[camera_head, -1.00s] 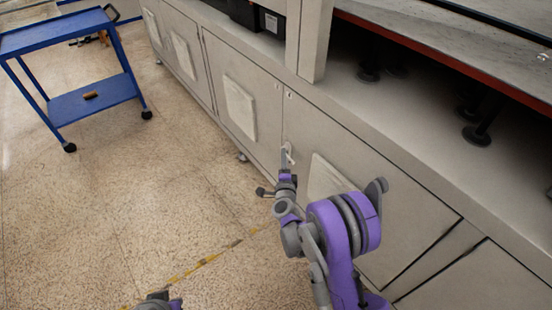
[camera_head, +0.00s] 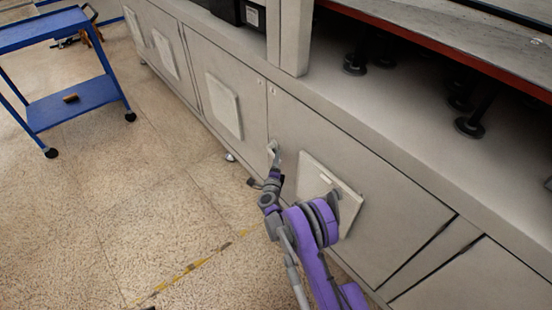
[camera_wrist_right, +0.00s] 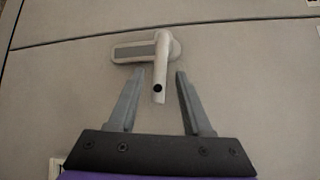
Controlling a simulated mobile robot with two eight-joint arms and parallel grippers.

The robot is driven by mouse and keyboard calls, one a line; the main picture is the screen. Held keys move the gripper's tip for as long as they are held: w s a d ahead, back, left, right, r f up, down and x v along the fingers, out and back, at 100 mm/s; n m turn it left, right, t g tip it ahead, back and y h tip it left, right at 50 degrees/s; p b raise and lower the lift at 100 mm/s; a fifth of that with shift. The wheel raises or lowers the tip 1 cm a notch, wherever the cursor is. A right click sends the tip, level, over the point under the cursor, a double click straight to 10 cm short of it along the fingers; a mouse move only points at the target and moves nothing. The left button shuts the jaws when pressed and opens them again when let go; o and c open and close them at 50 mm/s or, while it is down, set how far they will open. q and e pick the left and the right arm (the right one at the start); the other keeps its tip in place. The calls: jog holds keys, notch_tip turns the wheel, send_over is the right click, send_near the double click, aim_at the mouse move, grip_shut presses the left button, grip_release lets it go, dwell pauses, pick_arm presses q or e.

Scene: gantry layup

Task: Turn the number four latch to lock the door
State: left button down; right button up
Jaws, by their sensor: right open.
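The latch (camera_wrist_right: 160,62) is a pale lever handle on a grey plate, mounted on a beige cabinet door beside a seam. In the right wrist view its lever points down toward my gripper. My right gripper (camera_wrist_right: 159,73) is open, with its two fingertips on either side of the lever's end; I cannot tell whether they touch it. In the head view the latch (camera_head: 272,148) is small and partly hidden by my right gripper (camera_head: 275,165), which is at the door (camera_head: 360,190). No number shows on the latch. My left gripper is not in view.
A long beige cabinet row runs diagonally, with raised square panels (camera_head: 223,105) on its doors. A blue cart (camera_head: 75,103) stands at the left on the speckled floor. A yellow-marked line (camera_head: 190,267) crosses the floor. The floor between cart and cabinets is clear.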

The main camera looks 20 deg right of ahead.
jog(key=shift+w+d, duration=0.3)
jog(key=shift+w, duration=0.35)
grip_shut()
dwell(1.0)
